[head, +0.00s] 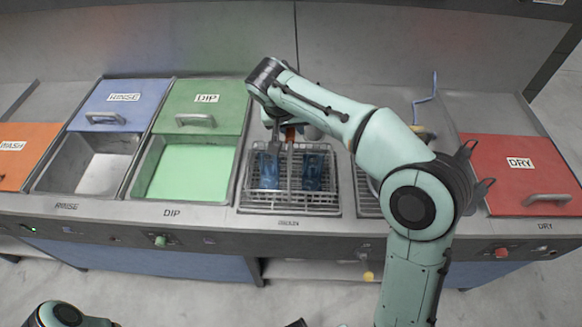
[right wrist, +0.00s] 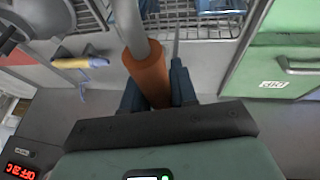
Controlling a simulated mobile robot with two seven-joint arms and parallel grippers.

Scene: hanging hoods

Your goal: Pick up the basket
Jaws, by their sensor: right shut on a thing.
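The wire basket (head: 293,203) sits in the bay right of the green DIP tank in the head view. It holds dark blue pieces (head: 315,172). Its handle has an orange grip (right wrist: 148,72), which shows large in the right wrist view, on a grey bar. My right gripper (right wrist: 157,92) is shut on this orange grip, with one dark finger on each side. In the head view my right gripper (head: 284,134) is at the back of the basket, partly hidden by my arm. My left gripper is not clearly in view.
Left of the basket are the open DIP tank (head: 186,170), the open RINSE tank (head: 103,172) and an orange WASH lid (head: 22,150). A red DRY lid (head: 515,170) lies to the right. Another rack (head: 368,200) is partly behind my arm. A blue crank (head: 428,100) stands behind.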

